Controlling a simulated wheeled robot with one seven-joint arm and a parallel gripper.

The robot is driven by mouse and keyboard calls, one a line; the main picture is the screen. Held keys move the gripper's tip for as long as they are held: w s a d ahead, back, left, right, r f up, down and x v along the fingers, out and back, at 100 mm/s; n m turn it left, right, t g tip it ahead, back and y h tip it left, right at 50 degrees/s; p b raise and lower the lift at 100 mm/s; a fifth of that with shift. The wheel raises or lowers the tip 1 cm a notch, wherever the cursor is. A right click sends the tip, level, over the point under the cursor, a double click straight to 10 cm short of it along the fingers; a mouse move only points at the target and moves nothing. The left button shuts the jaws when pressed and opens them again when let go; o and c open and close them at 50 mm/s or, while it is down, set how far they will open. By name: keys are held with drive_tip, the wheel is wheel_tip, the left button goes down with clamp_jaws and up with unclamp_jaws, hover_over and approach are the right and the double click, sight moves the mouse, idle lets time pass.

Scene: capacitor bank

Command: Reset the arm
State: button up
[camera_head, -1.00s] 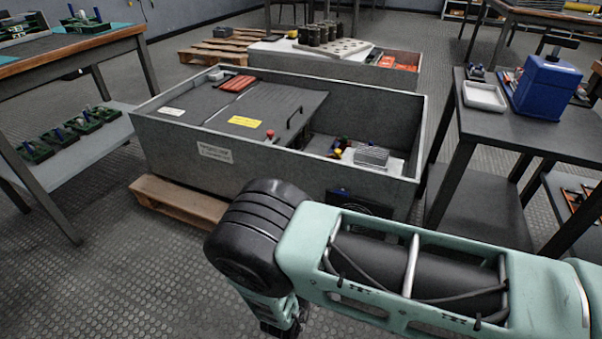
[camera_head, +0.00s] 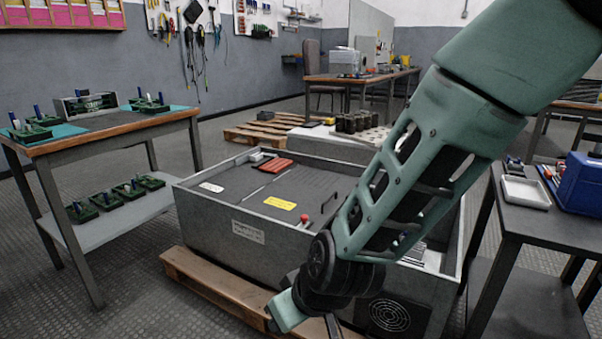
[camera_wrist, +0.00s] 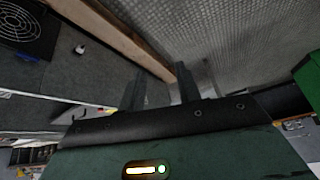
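My arm reaches down across the right half of the head view, in front of the grey capacitor bank cabinet (camera_head: 215,222). My gripper (camera_wrist: 160,74) shows in the wrist view as two dark fingers standing apart, with nothing between them. In the head view the wrist is low by the cabinet's front, and the fingers are mostly hidden or cut off by the bottom edge. The arm hides part of the cabinet's right-hand opening. A grey lid panel with a yellow label (camera_head: 280,203) and a red knob (camera_head: 304,219) shows on the cabinet.
The cabinet sits on a wooden pallet (camera_head: 205,287), whose edge also shows close to the gripper in the wrist view (camera_wrist: 105,32). A workbench (camera_head: 110,136) with green holders stands left. A dark table (camera_head: 545,225) with a white tray (camera_head: 526,192) stands right. Bare floor lies front left.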

drive_tip(key=s+d+r+g+h+p, duration=0.1)
drive_tip(key=s+d+r+g+h, duration=0.1)
drive_tip(key=s+d+r, duration=0.45)
drive_tip(key=s+d+r+g+h+p, duration=0.15)
drive_tip(key=s+d+r, duration=0.25)
drive_tip(key=s+d, duration=0.6)
wheel_tip(320, 180, up, 37)
drive_tip(key=p, duration=3.5)
drive_tip(key=shift+f+g, duration=0.2)
drive_tip(key=shift+g, duration=0.15)
drive_tip(key=shift+s+a+f, duration=0.1)
drive_tip(key=shift+c, duration=0.2)
